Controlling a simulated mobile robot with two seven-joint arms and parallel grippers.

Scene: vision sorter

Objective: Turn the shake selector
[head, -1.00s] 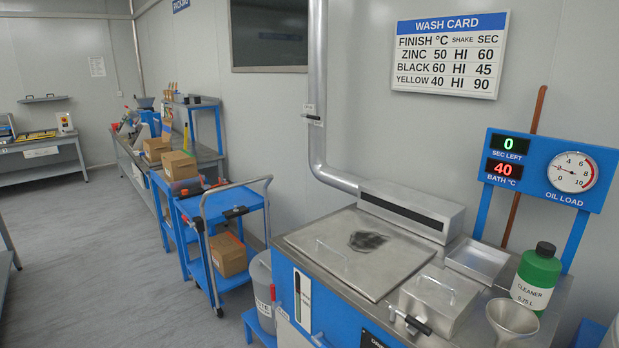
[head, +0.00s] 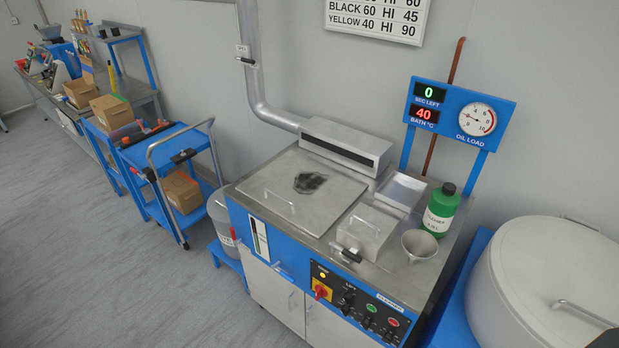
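The control panel (head: 335,281) is on the front of the blue and steel wash machine, at the lower middle of the head view. It carries several black knobs, one of them under the word LIFT (head: 348,298). Another black knob (head: 366,320) sits lower to the right. The small labels are too blurred to tell which knob is the shake selector or where it points.
A red and yellow switch (head: 321,291), a green button (head: 371,309) and a red button (head: 393,322) share the panel. The display board (head: 455,112) reads 0 seconds and 40 °C. A large white round vessel (head: 550,275) stands at right. Grey floor (head: 100,260) is free at left.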

